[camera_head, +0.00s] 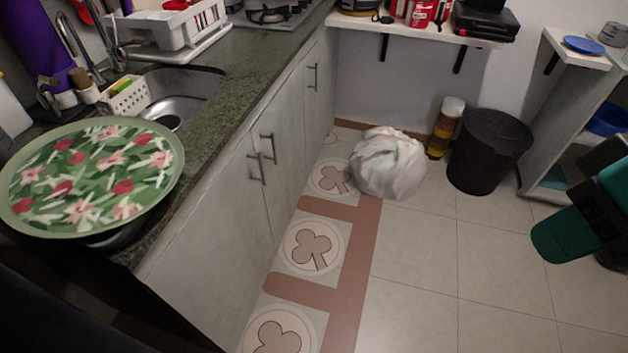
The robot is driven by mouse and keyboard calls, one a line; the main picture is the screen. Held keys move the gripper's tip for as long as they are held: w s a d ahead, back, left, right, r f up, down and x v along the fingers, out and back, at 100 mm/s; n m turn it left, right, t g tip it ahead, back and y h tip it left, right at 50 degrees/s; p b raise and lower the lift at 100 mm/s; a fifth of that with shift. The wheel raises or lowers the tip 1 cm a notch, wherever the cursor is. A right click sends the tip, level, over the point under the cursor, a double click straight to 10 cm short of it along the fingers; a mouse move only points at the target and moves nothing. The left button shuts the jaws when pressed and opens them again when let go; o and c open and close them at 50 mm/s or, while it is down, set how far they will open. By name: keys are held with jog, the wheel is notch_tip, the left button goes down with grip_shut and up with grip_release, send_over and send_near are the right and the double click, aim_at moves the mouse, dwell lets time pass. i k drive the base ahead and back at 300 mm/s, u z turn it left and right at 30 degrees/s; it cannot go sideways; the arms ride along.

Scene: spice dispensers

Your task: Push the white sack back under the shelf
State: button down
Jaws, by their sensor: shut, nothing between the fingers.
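The white sack (389,163) is a full, crumpled plastic bag. It stands on the tiled floor, partly on the edge of the patterned floor mat (365,260), close to the cabinet fronts. The white wall shelf (420,32) is above and behind it, with open floor space beneath. The sack appears to stand at the front of that space; how far it is under the shelf is hard to tell from this angle. I cannot make out my gripper in this view.
A tall brown-and-yellow container (445,128) and a black bin (488,151) stand right of the sack. Cabinets (255,165) line the left. A green and black object (580,222) is at the right edge. The light tiled floor (450,260) is clear in front.

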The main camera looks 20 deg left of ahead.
aim_at(386, 164)
jog(key=u, duration=0.55)
jog(key=i, duration=1.65)
